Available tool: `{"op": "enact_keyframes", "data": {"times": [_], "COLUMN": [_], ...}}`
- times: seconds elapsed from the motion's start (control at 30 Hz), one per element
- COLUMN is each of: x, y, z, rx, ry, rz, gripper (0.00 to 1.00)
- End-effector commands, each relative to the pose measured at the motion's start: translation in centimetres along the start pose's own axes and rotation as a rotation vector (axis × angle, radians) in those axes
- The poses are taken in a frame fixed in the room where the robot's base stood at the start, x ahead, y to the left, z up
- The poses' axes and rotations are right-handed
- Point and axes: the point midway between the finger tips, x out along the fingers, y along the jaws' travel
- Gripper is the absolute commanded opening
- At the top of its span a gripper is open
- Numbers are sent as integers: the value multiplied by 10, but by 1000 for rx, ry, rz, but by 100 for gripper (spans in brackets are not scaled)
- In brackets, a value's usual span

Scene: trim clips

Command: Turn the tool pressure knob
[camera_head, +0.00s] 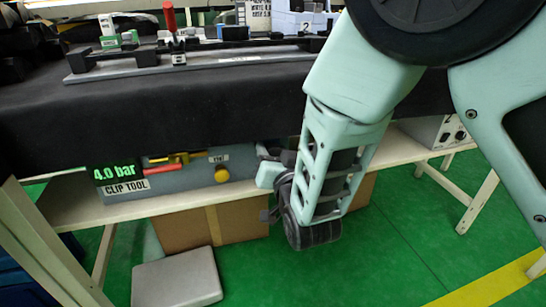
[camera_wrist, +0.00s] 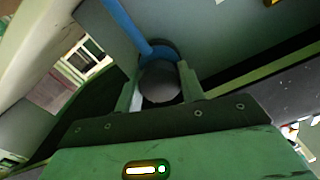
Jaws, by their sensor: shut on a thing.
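The grey clip tool pressure unit (camera_head: 190,183) sits on a shelf under the table in the head view. Its green display (camera_head: 115,172) reads 4.0 bar, above a "CLIP TOOL" label (camera_head: 120,189). In the wrist view, a round grey knob (camera_wrist: 160,82) sits between the two fingers of my gripper (camera_wrist: 159,88), which is shut on it. In the head view, my gripper (camera_head: 268,172) is at the right end of the unit. The knob cannot be made out there behind my gripper.
A yellow knob (camera_head: 221,175) and yellow-and-red fittings (camera_head: 176,160) are on the unit's front, left of my gripper. A blue hose (camera_wrist: 127,24) runs close behind the grey knob. The dark-covered tabletop (camera_head: 200,100) overhangs the shelf. A cardboard box (camera_head: 185,231) stands below.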

Motion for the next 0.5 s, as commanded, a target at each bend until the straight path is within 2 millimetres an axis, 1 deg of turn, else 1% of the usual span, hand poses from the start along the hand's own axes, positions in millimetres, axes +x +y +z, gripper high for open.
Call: {"op": "enact_keyframes", "data": {"times": [0.03, 0.3, 0.5], "x": [0, 0, 0], "y": [3, 2, 2], "z": [3, 3, 2], "rx": [33, 204, 282], "ry": [-1, -1, -1], "rz": [2, 1, 1], "gripper": [16, 16, 16]}}
